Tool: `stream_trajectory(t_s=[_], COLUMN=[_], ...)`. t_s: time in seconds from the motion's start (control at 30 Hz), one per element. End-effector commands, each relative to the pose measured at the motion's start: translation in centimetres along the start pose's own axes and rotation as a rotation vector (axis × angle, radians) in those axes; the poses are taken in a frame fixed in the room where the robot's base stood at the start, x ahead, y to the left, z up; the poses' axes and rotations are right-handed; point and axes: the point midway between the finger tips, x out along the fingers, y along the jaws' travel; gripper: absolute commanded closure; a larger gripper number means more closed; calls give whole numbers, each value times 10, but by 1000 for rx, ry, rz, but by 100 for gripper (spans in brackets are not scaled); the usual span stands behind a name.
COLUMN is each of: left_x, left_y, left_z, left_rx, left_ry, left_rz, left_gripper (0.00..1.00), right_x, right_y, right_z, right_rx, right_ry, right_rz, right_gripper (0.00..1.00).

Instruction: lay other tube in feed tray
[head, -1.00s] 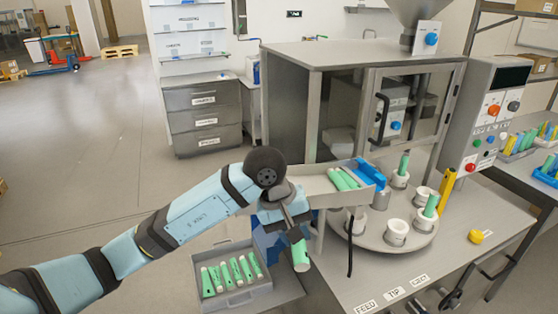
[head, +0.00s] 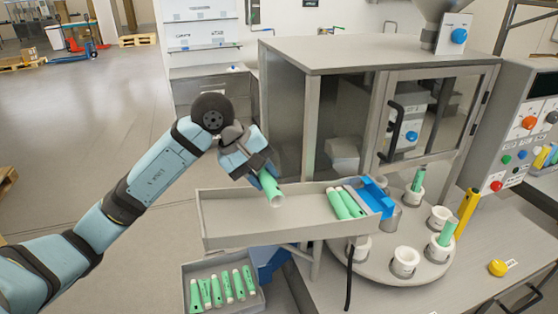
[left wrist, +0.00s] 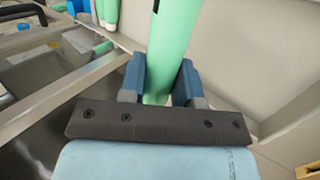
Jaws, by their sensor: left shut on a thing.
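The held tube (left wrist: 172,45) also shows between the blue fingers (left wrist: 157,82) in the left wrist view. The grey feed tray (head: 225,235) is a long sloping trough. Green tubes (head: 343,204) lie side by side at its right end, against a blue piece (head: 376,195). The left part of the tray floor is bare. My right gripper is not in view.
A grey bin (head: 190,266) with several green tubes stands below the tray. Right of the tray is a round turntable (head: 385,265) with white cups, some holding green tubes. A cabinet (head: 300,110) stands behind.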

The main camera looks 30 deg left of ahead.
Motion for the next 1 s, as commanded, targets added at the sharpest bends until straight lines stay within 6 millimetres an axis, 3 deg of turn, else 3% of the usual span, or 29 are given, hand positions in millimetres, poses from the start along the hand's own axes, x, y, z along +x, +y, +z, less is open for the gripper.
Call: stream_trajectory(t_s=[0.5,1.0], left_x=[26,57], left_y=[-15,-35], left_z=[-2,-7], left_rx=[-1,0], left_ry=[-4,-3], left_rz=[3,3], left_gripper=[92,92], right_x=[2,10], right_y=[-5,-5], right_z=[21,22], right_rx=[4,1], right_ry=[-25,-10], right_rz=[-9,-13], right_gripper=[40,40])
